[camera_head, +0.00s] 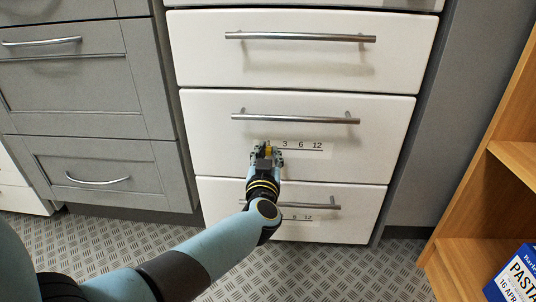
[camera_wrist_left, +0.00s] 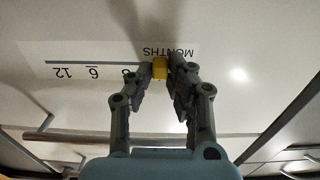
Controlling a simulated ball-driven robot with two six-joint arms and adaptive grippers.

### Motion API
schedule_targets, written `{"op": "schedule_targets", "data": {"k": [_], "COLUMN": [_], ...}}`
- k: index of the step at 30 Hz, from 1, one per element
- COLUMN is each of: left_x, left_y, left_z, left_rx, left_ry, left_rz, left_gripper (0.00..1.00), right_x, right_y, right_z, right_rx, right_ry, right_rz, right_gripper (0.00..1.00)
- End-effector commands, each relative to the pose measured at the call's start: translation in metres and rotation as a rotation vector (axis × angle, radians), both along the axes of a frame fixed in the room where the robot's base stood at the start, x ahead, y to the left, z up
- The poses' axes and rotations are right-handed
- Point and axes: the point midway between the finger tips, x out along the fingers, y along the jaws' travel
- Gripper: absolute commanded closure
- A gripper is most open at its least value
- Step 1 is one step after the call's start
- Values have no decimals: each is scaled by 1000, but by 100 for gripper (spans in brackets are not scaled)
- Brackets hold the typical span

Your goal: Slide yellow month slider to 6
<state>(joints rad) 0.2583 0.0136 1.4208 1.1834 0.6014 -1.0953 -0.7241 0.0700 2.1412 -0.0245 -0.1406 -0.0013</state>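The yellow month slider (camera_head: 268,150) sits on the label strip of the middle white drawer, left of the printed 3, 6 and 12 (camera_head: 301,145). In the left wrist view the label strip (camera_wrist_left: 108,62) is upside down, and the yellow slider (camera_wrist_left: 160,68) is near the word MONTHS. My left gripper (camera_head: 267,154) is at the drawer front, with one fingertip close on each side of the slider. In the left wrist view my left gripper (camera_wrist_left: 161,72) looks shut on it. The printed 3 is partly hidden by a finger there. My right gripper is not in view.
A long metal handle (camera_head: 296,119) runs above the strip. The lower white drawer has its own handle (camera_head: 305,205) and a numbered strip (camera_head: 300,217), partly behind my left arm. A wooden shelf (camera_head: 478,205) with a blue box (camera_head: 512,275) stands at the right.

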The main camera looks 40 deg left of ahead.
Motion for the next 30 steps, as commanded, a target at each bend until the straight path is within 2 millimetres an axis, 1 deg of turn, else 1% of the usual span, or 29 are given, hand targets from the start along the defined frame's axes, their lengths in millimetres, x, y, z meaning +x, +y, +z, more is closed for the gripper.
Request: {"op": "schedule_targets", "data": {"k": [14,17,21,24,27,30], "left_x": [1,10,27,36,41,41], "left_y": [-2,-15,-43,-59,-67,-69], "left_z": [0,1,1,0,0,-1], "left_rx": [-1,-4,-4,-3,-1,0], "left_ry": [0,-1,0,1,1,1], "left_rz": [1,3,0,0,-1,0], "left_gripper": [100,100,100,100,100,100], "right_x": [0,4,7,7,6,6], "right_y": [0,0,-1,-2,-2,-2], "right_z": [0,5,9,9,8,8], "right_rx": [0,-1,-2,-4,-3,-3], "right_ry": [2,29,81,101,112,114], "right_rz": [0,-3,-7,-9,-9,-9], "right_gripper": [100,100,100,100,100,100]}}
